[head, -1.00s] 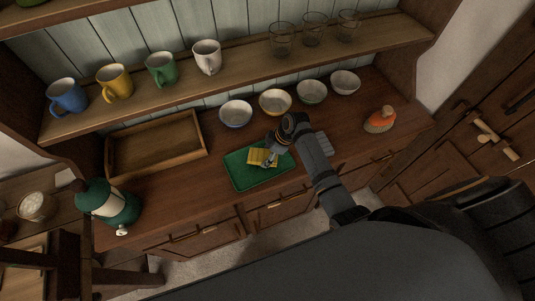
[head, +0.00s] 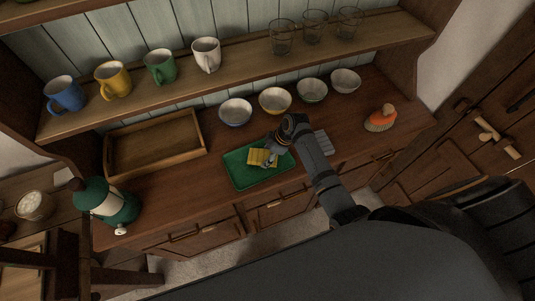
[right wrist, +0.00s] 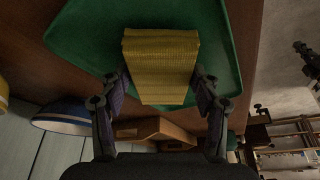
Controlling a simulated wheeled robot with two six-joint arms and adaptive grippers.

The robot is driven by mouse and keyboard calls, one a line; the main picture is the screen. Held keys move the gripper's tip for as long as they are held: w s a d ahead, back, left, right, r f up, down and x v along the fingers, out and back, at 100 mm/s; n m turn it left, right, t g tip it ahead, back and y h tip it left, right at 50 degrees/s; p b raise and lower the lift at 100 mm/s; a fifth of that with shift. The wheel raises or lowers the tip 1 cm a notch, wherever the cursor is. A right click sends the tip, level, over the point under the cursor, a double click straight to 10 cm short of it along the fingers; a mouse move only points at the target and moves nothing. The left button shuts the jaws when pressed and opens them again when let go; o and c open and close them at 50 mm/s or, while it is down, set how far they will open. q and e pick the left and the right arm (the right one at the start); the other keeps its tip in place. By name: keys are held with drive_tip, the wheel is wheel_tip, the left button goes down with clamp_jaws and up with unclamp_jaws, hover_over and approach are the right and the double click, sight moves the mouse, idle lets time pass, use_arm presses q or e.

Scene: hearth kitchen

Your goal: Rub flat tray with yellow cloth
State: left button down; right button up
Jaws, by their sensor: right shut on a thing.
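The flat green tray (head: 243,180) lies on the wooden counter, near the middle of the head view. The folded yellow cloth (head: 258,157) is over the middle of the tray. My right gripper (head: 268,160) is shut on the cloth from above. In the right wrist view the cloth (right wrist: 160,65) sits between the two fingers (right wrist: 160,88), with the green tray (right wrist: 85,35) right behind it. I cannot tell how firmly the cloth presses on the tray. My left gripper is not in view.
Several bowls (head: 275,101) line the back. A grey ribbed thing (head: 322,143) and an orange-topped brush (head: 381,118) are to the right. Mugs and glasses stand on the shelf.

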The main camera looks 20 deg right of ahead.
sight(259, 159)
drive_tip(key=shift+f, duration=0.4)
drive_tip(key=shift+r, duration=0.1)
drive_tip(key=shift+a+r, duration=0.1)
drive_tip(key=shift+a, duration=0.4)
drive_tip(key=shift+s+a+r+p, duration=0.1)
drive_tip(key=shift+s+a+p, duration=0.1)
drive_tip(key=shift+a+p, duration=0.6)
drive_tip(key=shift+a, duration=0.6)
drive_tip(key=shift+f, duration=0.25)
drive_tip(key=shift+d, duration=0.15)
